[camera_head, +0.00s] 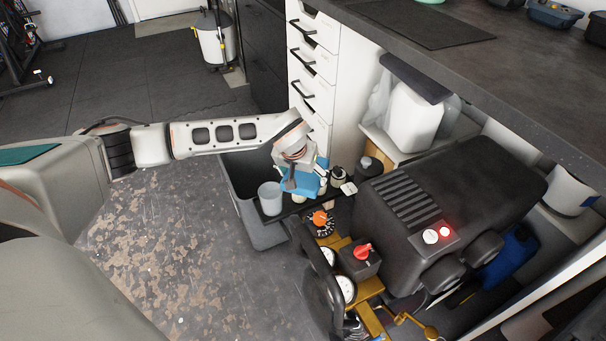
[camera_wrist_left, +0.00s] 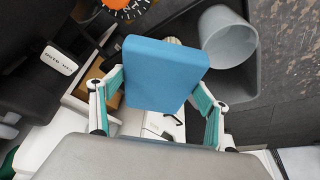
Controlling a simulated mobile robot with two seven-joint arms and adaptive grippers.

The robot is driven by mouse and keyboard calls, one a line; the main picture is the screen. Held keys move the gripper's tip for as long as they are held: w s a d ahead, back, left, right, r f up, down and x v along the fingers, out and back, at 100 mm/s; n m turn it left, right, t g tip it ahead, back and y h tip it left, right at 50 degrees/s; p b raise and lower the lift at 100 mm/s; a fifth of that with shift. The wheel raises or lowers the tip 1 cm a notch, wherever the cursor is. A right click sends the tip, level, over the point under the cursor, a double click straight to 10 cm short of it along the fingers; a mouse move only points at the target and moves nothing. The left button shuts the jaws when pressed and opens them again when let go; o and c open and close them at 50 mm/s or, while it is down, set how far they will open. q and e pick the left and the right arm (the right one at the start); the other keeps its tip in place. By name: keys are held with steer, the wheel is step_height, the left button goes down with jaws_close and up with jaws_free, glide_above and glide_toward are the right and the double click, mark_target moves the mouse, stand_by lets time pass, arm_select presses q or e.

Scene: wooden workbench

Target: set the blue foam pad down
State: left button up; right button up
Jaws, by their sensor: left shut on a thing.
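The blue foam pad (camera_wrist_left: 165,72) is a square block held between the two teal-lined fingers of my left gripper (camera_wrist_left: 158,98) in the left wrist view. My right gripper is in neither view.
A black compressor (camera_head: 440,210) with gauges and an orange dial (camera_head: 320,218) crowds the right. White drawers (camera_head: 313,70) stand behind.

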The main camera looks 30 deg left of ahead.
mark_target(302, 178)
arm_select(q)
steer(key=o, duration=0.9)
steer(key=shift+f, duration=0.1)
steer(key=shift+o, duration=1.1)
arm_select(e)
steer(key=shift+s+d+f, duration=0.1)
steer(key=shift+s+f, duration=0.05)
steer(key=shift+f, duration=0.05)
arm_select(q)
steer(key=p+v, duration=0.1)
steer(key=v, duration=0.1)
steer(key=w+v, duration=0.1)
steer(key=v, duration=0.1)
steer(key=shift+s+a+r+p, duration=0.1)
steer(key=shift+r+p, duration=0.25)
steer(key=shift+r, duration=0.05)
steer(key=p+v, duration=0.3)
steer(key=v, duration=0.5)
steer(key=shift+s, duration=0.4)
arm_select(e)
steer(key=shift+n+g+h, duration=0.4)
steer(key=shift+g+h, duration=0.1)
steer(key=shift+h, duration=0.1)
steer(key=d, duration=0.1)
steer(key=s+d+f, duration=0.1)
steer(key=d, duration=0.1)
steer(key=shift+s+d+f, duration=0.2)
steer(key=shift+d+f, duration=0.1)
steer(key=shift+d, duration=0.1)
